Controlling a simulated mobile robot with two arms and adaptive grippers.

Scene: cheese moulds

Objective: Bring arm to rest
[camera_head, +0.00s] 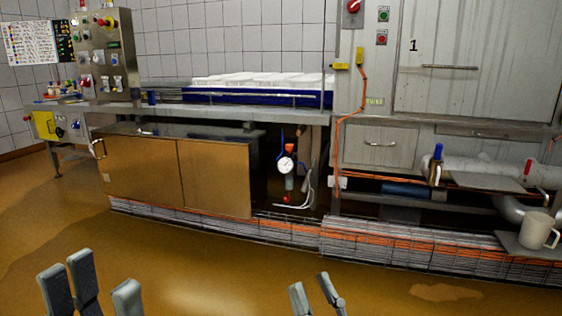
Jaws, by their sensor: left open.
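My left gripper (98,276) is at the bottom left, over the brown floor. Its grey fingers stand apart with nothing between them. My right gripper (312,282) is at the bottom centre, also over the floor, with its fingertips pointing up and close together. No object shows at its fingers; its lower part is cut off by the picture edge, and how far it is open is unclear. Both grippers are clear of the bench and touch nothing visible.
A steel bench (227,109) with white moulds (265,79) in a blue tray (220,98) stands beyond the floor. A beige mug (538,231) stands low at right. Open floor (200,275) lies between.

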